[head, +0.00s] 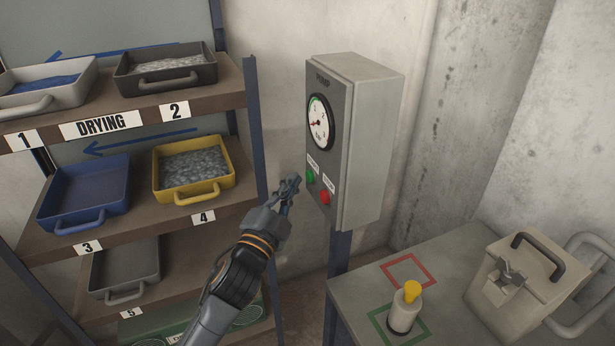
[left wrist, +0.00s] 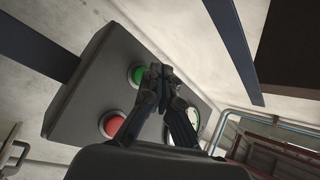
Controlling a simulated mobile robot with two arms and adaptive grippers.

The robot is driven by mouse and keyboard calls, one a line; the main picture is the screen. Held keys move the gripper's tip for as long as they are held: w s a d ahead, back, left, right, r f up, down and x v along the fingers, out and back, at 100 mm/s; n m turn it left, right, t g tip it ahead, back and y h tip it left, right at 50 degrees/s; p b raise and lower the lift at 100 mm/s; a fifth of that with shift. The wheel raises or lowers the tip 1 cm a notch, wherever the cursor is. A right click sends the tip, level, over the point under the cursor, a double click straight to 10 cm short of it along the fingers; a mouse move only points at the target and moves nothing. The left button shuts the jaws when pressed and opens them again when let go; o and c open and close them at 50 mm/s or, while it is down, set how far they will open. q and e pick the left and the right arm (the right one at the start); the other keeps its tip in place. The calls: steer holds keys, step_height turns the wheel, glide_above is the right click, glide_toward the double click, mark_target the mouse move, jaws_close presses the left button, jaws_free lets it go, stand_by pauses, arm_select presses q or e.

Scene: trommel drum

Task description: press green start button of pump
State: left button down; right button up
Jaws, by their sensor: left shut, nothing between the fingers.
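The pump control box (head: 370,140) is grey with a dark front and stands on a blue post. Its green start button (head: 310,177) is at the lower left of the front, beside the red button (head: 324,197). A round gauge (head: 319,121) sits above them. My left gripper (head: 294,181) is shut and empty, just left of the green button. In the left wrist view the fingertips (left wrist: 158,70) lie just beside the green button (left wrist: 138,76), overlapping its edge; I cannot tell whether they touch it. The red button (left wrist: 112,124) is at lower left there. My right gripper is not in view.
A drying shelf (head: 250,80) with several trays stands at the left. A grey table (head: 350,290) at the lower right bears a yellow-topped bottle (head: 405,308) and a beige case (head: 520,285). Concrete walls close off the back and right.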

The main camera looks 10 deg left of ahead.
arm_select(q)
steer(key=shift+w+d, duration=0.1)
steer(key=shift+d, duration=0.05)
stand_by(0.6)
steer(key=shift+w+d, duration=0.15)
steer(key=shift+d, duration=0.05)
steer(key=shift+w+d, duration=0.25)
steer(key=shift+d, duration=0.15)
stand_by(0.7)
steer(key=shift+a, duration=0.1)
steer(key=shift+s+a+p, duration=0.35)
steer(key=shift+s+a, duration=0.2)
steer(key=shift+a, duration=0.1)
steer(key=s+a, duration=0.1)
steer(key=a, duration=0.1)
steer(key=s+a+p, duration=0.1)
steer(key=a, duration=0.1)
steer(key=shift+s, duration=0.4)
